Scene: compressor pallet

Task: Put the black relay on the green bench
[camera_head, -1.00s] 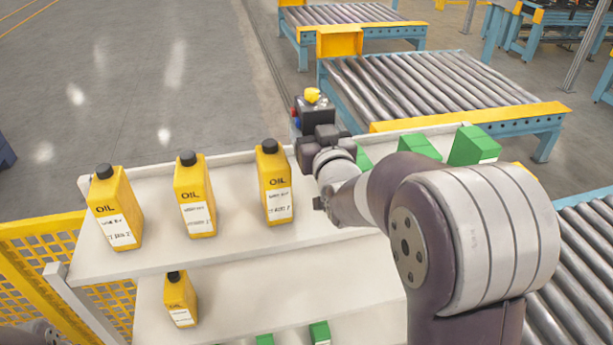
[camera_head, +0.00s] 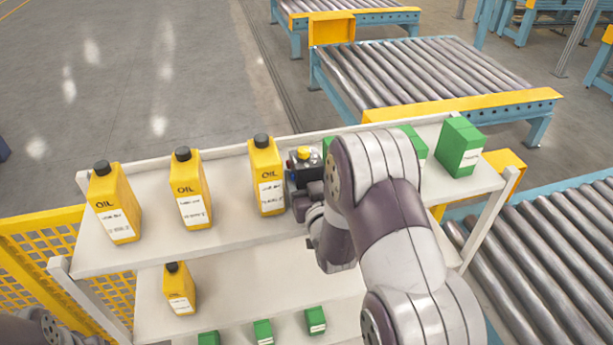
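A small black box with a yellow top and blue and red bits on its side, which I take for the black relay (camera_head: 303,163), is at the top shelf's back part. It is just right of the rightmost oil bottle. My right gripper (camera_head: 307,185) is at its near side and appears shut on it; the fingers are mostly hidden by my wrist. I cannot tell whether the box touches the shelf. My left gripper is not in view; only a bit of my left arm shows at the bottom left. No green bench is in view.
The white shelf rack (camera_head: 130,258) holds several yellow oil bottles (camera_head: 268,178) and green boxes (camera_head: 460,147), partly behind my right arm. Small green boxes (camera_head: 263,331) stand on its lower level. Roller conveyors (camera_head: 430,75) lie behind and at right (camera_head: 560,250). Open floor (camera_head: 160,70) is at the back left.

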